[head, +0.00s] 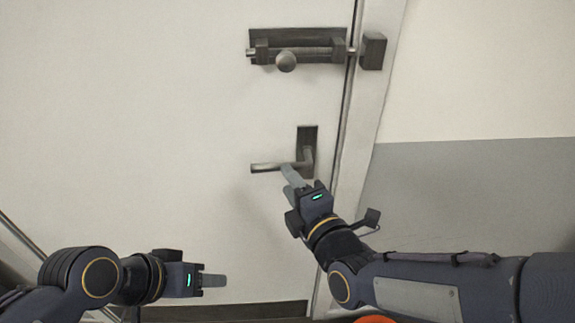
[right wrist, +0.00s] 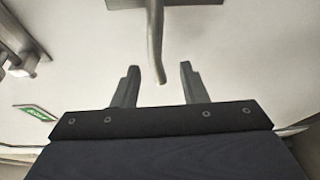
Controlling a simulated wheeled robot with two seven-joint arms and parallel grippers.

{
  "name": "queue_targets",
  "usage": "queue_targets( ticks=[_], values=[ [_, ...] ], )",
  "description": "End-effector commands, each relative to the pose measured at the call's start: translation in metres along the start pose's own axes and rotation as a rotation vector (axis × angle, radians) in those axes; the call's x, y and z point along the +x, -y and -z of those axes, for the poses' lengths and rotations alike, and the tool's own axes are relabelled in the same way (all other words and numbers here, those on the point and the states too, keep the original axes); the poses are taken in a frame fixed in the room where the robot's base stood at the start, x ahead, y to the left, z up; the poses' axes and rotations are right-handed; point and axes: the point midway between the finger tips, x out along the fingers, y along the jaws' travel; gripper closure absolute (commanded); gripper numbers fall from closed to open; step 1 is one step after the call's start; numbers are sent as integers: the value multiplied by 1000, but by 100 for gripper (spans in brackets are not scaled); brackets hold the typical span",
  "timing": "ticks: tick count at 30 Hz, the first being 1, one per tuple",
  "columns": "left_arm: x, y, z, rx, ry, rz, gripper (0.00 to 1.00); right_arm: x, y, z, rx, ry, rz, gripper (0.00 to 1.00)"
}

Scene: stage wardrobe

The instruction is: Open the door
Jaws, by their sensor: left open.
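The white door (head: 130,120) looks closed against its frame on the right. Its dark lever handle (head: 265,168) points left from an upright plate (head: 308,138). My right gripper (head: 288,172) is at the lever, its fingers overlapping it in the head view. In the right wrist view the two fingers of my right gripper (right wrist: 158,80) are apart, and the lever (right wrist: 156,45) ends between their tips; contact cannot be told. A sliding bolt (head: 300,52) with a round knob sits above the handle. My left gripper (head: 213,281) is open and empty, low at the left.
The bolt's keeper block (head: 372,51) is on the door frame (head: 362,130); the rod appears to span the gap to it. A white and grey wall (head: 470,180) lies right of the frame. A green sign (right wrist: 35,113) shows in the right wrist view.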

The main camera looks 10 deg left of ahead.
Motion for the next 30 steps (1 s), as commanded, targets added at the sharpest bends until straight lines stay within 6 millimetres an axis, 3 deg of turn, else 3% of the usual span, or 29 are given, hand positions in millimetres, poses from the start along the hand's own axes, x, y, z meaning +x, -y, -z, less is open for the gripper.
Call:
queue_targets(
  ticks=[1, 4, 18, 30],
  values=[
    [2, 1, -1, 0, 0, 0, 52, 3, 2, 10, -61, -9, -25, 61],
    [2, 1, -1, 0, 0, 0, 52, 8, -1, 17, -121, -9, -55, 61],
    [-4, -2, 2, 0, 0, 0, 52, 73, -7, 18, -127, -9, -57, 61],
    [-5, -2, 2, 0, 0, 0, 52, 83, -7, 18, -125, -9, -58, 61]
  ],
)
